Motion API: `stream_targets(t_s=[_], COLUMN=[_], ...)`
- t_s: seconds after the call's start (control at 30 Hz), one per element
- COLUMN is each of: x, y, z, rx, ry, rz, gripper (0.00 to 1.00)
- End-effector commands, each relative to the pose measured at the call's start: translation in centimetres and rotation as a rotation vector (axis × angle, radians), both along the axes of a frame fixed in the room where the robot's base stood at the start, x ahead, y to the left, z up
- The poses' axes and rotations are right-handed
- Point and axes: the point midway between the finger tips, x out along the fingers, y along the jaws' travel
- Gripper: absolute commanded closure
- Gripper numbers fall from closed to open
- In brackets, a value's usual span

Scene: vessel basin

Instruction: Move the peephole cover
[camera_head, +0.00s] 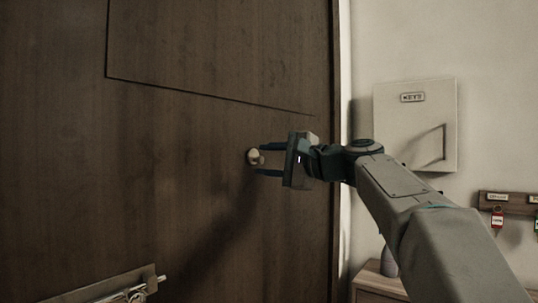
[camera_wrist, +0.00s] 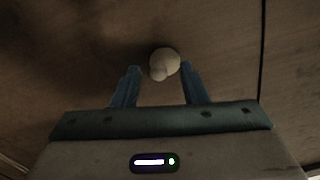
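The peephole cover (camera_head: 254,157) is a small, pale, round piece on the dark wooden door (camera_head: 190,150). It also shows in the wrist view (camera_wrist: 164,63), just beyond my fingertips. My gripper (camera_head: 262,160) is open, with one finger above and one below the cover in the head view. In the wrist view my two blue fingers (camera_wrist: 160,70) stand apart with the cover between and slightly ahead of their tips. I see no clear contact between the fingers and the cover. Whatever lies behind the cover is hidden.
A metal latch (camera_head: 130,290) sits low on the door at left. Right of the door frame (camera_head: 343,130), a pale key box (camera_head: 415,120) hangs on the wall. A rack with tagged keys (camera_head: 508,199), a wooden cabinet (camera_head: 375,283) and a grey vase (camera_head: 389,262) are at right.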

Motion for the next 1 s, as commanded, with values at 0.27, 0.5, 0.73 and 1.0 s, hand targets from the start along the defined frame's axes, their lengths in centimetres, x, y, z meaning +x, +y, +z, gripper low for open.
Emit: stream_targets(t_s=[0.27,0.5,0.73,1.0], x=[-1.5,-4.9,-7.5,-8.6], y=[-2.0,-6.4,-9.6,-10.9], z=[-0.1,-0.1,0.0,0.1], rx=[0.000,0.000,0.000,0.000], ry=[-0.002,-0.001,-0.001,-0.001], rz=[-0.003,-0.004,-0.002,0.000], gripper=[0.61,0.61,0.61,0.61])
